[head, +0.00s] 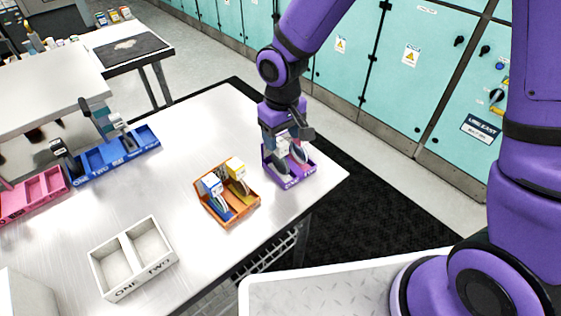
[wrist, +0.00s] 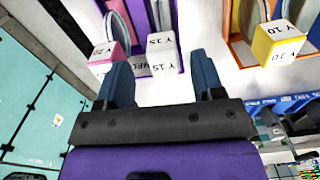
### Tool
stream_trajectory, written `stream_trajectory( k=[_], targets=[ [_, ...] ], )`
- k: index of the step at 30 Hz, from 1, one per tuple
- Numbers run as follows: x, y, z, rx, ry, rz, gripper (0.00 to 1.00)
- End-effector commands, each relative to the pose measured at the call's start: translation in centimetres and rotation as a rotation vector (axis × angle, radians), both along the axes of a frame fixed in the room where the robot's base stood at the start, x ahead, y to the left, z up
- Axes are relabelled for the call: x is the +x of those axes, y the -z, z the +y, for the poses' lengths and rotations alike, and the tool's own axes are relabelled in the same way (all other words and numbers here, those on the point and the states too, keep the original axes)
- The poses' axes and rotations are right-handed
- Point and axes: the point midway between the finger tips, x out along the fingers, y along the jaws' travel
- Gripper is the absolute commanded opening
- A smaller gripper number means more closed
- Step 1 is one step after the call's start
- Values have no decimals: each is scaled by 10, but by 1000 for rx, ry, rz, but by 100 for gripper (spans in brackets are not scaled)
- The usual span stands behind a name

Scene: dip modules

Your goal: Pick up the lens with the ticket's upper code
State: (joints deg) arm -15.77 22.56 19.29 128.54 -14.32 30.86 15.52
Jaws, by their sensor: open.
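My gripper (head: 284,136) is open above the purple tray (head: 311,172) at the table's right corner. In the wrist view its two blue fingers (wrist: 160,62) stand apart with nothing held. A lens with a white block reading "Y 15" (wrist: 162,52) shows between and just past the fingertips. A lens with a pink-edged block (wrist: 106,57) is beside it in the same tray; its code is hard to read. The orange tray (head: 229,223) holds a lens with a blue-edged block (head: 211,185) and one with a yellow block (head: 236,167), reading "Y 10" in the wrist view (wrist: 279,42). I see no readable ticket.
An empty white tray (head: 95,275) marked "ONE" and "TWO" stands at the front. A blue tray (head: 120,152) and a pink tray (head: 35,193) lie at the left. The table (head: 190,130) is clear between these trays. Teal cabinets (head: 400,70) stand behind.

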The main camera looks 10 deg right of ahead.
Motion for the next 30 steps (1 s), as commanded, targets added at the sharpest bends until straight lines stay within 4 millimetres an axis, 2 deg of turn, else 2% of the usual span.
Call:
stream_trajectory(
  k=[5,15,24,30],
  targets=[
    [0,12,1,0,1,2,62],
    [2,51,5,-1,1,1,62],
    [2,55,5,0,1,0,62],
    [2,54,5,0,1,0,16]
  ],
)
